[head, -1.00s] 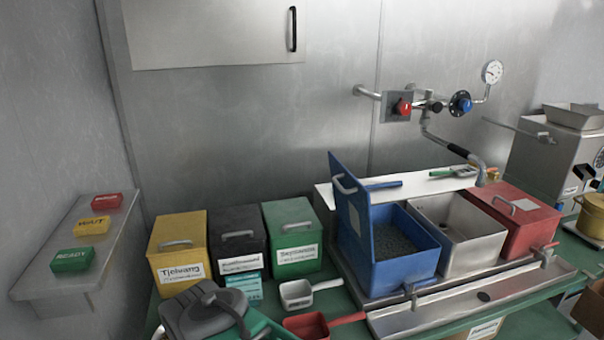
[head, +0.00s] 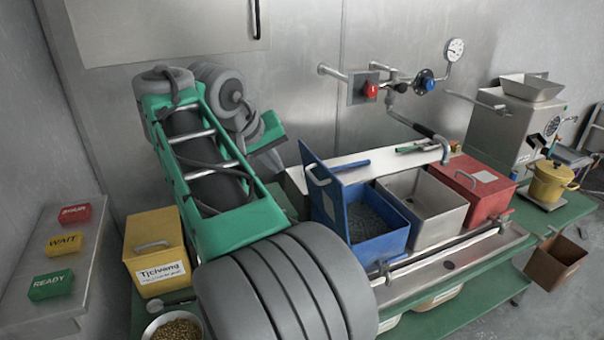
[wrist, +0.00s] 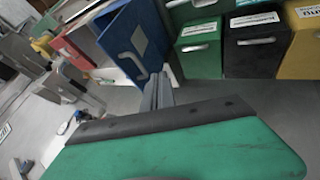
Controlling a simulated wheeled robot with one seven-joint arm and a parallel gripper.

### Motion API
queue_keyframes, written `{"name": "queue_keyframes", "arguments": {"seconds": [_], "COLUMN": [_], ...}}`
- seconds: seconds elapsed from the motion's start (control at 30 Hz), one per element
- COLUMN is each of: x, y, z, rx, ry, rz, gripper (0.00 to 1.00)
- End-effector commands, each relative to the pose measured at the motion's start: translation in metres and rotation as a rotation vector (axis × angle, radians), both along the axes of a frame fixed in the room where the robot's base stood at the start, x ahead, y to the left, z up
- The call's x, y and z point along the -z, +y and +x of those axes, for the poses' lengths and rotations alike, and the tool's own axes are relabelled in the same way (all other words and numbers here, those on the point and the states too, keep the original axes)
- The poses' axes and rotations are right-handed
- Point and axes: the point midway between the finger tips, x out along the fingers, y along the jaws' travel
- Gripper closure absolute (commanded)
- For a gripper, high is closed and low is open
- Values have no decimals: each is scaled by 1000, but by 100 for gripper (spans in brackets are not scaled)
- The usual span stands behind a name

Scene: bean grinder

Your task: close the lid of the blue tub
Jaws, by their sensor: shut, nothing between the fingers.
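The blue tub (head: 380,240) stands on the bench, with dark granular contents inside. Its blue lid (head: 322,190) is hinged up and stands steeply open at the tub's left side. A pale handle is on the lid's outer face. The lid (wrist: 140,35) and its handle (wrist: 132,66) also show in the wrist view, just beyond my fingers. My gripper (head: 276,165) is to the left of the lid, partly hidden by my green arm in the head view. In the wrist view my gripper (wrist: 158,88) has its grey fingers together and empty. Contact with the lid cannot be told.
A steel tub (head: 435,205) and a red lidded tub (head: 475,190) stand right of the blue one. A yellow box (head: 155,250) is at left; black (wrist: 255,50) and green (wrist: 198,50) boxes show in the wrist view. A pipe (head: 410,125) and valves are above.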

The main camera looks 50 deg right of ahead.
Motion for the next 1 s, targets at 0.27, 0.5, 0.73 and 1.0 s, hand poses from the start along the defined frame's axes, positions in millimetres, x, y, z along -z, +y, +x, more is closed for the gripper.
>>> {"name": "queue_keyframes", "arguments": {"seconds": [0.27,0.5,0.73,1.0], "x": [52,67,68,68], "y": [-35,-69,-82,-82], "z": [3,-6,-14,-13], "rx": [2,4,-1,-2], "ry": [1,-2,-2,-2], "rz": [1,0,1,0], "gripper": [100,100,100,100]}}
